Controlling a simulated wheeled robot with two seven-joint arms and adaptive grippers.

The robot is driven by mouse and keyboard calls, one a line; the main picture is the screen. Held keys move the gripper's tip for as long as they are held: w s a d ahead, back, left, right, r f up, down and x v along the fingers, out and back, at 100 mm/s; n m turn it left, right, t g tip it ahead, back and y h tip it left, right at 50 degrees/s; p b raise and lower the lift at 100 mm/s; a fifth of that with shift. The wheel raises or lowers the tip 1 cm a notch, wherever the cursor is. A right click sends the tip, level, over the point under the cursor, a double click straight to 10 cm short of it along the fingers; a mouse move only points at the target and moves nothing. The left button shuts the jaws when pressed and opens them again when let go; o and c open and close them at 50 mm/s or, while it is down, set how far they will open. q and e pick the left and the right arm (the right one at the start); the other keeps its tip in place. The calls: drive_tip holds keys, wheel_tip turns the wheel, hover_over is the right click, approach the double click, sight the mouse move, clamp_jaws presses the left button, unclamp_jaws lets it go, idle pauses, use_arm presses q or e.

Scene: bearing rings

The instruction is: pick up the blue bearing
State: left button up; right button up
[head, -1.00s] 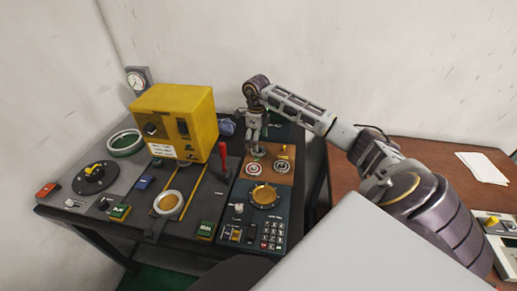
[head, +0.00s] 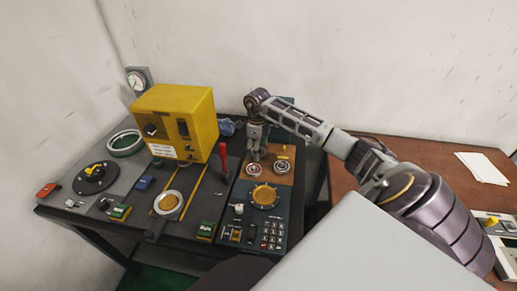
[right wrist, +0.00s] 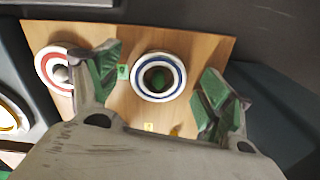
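The blue bearing (right wrist: 158,77) is a white ring with blue bands, lying flat on a light wooden board (right wrist: 190,45). Nothing is held. My left gripper is out of view.
A yellow box (head: 185,115) stands left of the board on the dark console. A red lever (head: 223,155) rises just left of the board. A keypad panel (head: 270,235) lies in front. A brown table (head: 430,155) is at right.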

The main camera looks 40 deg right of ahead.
drive_tip(key=c, duration=1.2)
drive_tip(key=shift+r, duration=0.15)
drive_tip(key=shift+r, duration=4.9)
